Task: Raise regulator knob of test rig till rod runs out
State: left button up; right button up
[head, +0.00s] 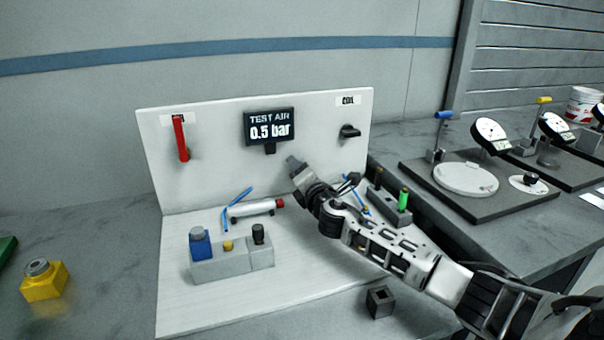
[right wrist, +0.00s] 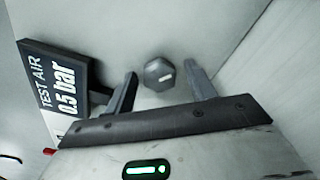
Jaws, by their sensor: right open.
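The test rig (head: 222,175) is a white upright panel on a white base. Its display (head: 269,126) reads TEST AIR 0.5 bar and also shows in the right wrist view (right wrist: 62,90). The grey hexagonal regulator knob (right wrist: 159,74) sits on the panel below the display, with a small white mark on its face. My right gripper (right wrist: 161,76) is open, its fingers on either side of the knob with visible gaps. In the head view my right gripper (head: 298,170) reaches the panel and largely obscures the knob. A silver cylinder (head: 253,208) with a red end lies on the base.
A red lever (head: 181,138) is at panel left, a black rotary switch (head: 349,131) at right. A grey block (head: 232,264) with blue, yellow and black parts stands in front. Dial gauges (head: 491,136) stand on the right bench. A yellow block (head: 44,284) sits left.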

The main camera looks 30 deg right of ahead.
jog(key=c, duration=1)
jog(key=shift+o, duration=0.2)
jog(key=shift+f+m+b, duration=0.1)
jog(key=shift+m+b, duration=0.2)
jog(key=shift+m, duration=1.3)
jog(key=o, duration=1)
jog(key=shift+c, duration=0.2)
